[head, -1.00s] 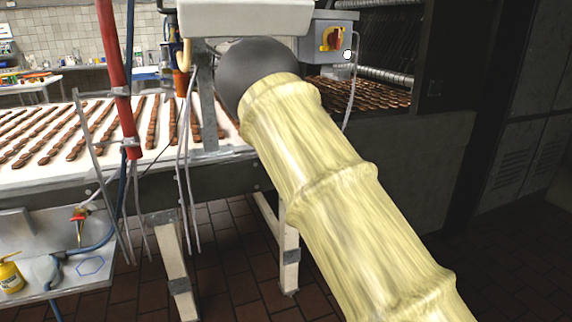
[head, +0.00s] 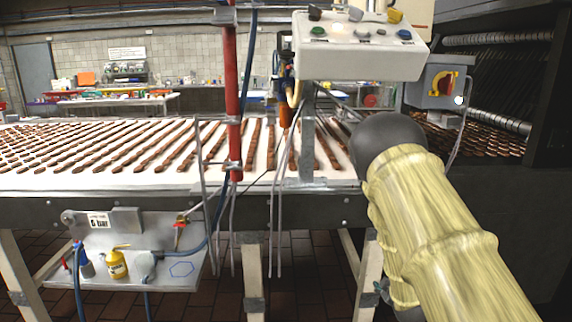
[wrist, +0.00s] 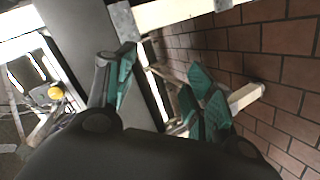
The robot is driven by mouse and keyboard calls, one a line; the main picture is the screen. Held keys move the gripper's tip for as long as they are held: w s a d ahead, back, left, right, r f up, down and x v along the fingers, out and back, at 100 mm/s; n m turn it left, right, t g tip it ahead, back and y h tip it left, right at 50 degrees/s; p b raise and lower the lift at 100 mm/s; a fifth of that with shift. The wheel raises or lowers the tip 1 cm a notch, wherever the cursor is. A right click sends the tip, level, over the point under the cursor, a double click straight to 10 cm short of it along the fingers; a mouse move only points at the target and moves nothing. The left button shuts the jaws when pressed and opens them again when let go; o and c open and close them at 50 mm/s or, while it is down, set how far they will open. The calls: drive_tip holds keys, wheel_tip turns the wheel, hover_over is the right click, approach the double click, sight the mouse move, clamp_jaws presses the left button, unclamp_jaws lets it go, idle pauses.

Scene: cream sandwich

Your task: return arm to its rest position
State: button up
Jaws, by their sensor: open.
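My arm wears a pale yellow sleeve (head: 430,230) and rises from the bottom right of the head view, with a dark rounded joint (head: 385,137) at its upper end. Beyond the fingers are a dark beam, pale frame legs and the brick-red floor. In the head view the gripper is mostly hidden behind the sleeve; a small dark part by a table leg may belong to it, but I cannot tell.
A white conveyor (head: 130,180) carries rows of brown cookies. Over it hang a control box (head: 360,48) with buttons and a red vertical pipe (head: 232,90). A dark machine (head: 500,200) stands at right.

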drive_tip(key=s+a+f+m+g+p, duration=0.1)
drive_tip(key=s+f+m+g, duration=0.1)
drive_tip(key=s+f, duration=0.45)
drive_tip(key=s+a+f+m+g+p, duration=0.1)
drive_tip(key=s+f+m+g, duration=0.2)
drive_tip(key=s, duration=0.7)
drive_tip(key=s+a+f+m+g+p, duration=0.1)
drive_tip(key=s+a+f+g, duration=0.1)
drive_tip(key=s+f, duration=0.55)
drive_tip(key=s+a+m+g+p, duration=0.1)
drive_tip(key=s+a+m+g, duration=0.1)
drive_tip(key=s, duration=1.2)
drive_tip(key=s+a+m+g+y+p, duration=0.1)
drive_tip(key=s+a+m+g, duration=0.2)
drive_tip(key=s, duration=1.2)
drive_tip(key=shift+a+g+p, duration=0.3)
drive_tip(key=shift+a+g, duration=0.3)
drive_tip(key=shift+a, duration=0.25)
